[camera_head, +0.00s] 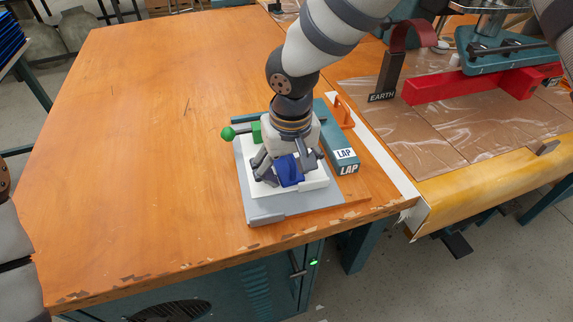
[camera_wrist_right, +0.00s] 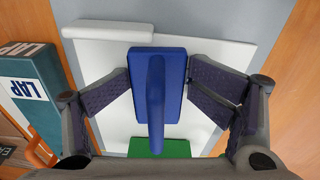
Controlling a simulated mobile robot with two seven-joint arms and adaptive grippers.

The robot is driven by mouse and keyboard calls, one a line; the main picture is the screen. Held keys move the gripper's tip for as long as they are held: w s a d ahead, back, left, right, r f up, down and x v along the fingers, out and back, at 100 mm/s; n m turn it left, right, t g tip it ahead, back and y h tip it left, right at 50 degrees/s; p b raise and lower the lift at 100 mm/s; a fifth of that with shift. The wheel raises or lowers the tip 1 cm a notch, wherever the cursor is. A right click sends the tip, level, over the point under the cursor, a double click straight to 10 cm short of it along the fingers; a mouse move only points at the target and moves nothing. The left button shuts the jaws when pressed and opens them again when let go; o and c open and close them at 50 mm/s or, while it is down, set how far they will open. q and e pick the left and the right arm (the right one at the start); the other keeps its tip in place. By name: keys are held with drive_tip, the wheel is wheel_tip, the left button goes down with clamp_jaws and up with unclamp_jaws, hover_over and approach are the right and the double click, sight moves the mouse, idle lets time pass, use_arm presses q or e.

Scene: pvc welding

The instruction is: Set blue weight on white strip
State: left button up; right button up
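The blue weight (camera_head: 290,171) is a block with a raised handle. My right gripper (camera_head: 287,168) points down over the weight. In the wrist view the right gripper's fingers (camera_wrist_right: 159,82) close in on both long sides of the weight, with the handle between them. My left gripper is out of view.
A teal block marked LAP (camera_head: 343,160) stands close to the right of the gripper, with an orange clamp (camera_head: 342,108) behind. A green knob (camera_head: 228,134) is on the left. The wooden table (camera_head: 150,150) is clear left of the plate. A red bar (camera_head: 440,88) lies farther right.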

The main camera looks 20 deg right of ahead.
sight(290, 163)
drive_tip(key=shift+r, duration=0.1)
idle(0.5)
drive_tip(key=shift+r, duration=0.25)
drive_tip(key=r, duration=0.8)
drive_tip(key=s+r+p, duration=0.1)
drive_tip(key=r, duration=0.4)
drive_tip(key=shift+s, duration=0.1)
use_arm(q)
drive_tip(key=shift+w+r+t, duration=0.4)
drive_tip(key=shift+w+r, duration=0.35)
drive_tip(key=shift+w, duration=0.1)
use_arm(e)
drive_tip(key=shift+f, duration=0.1)
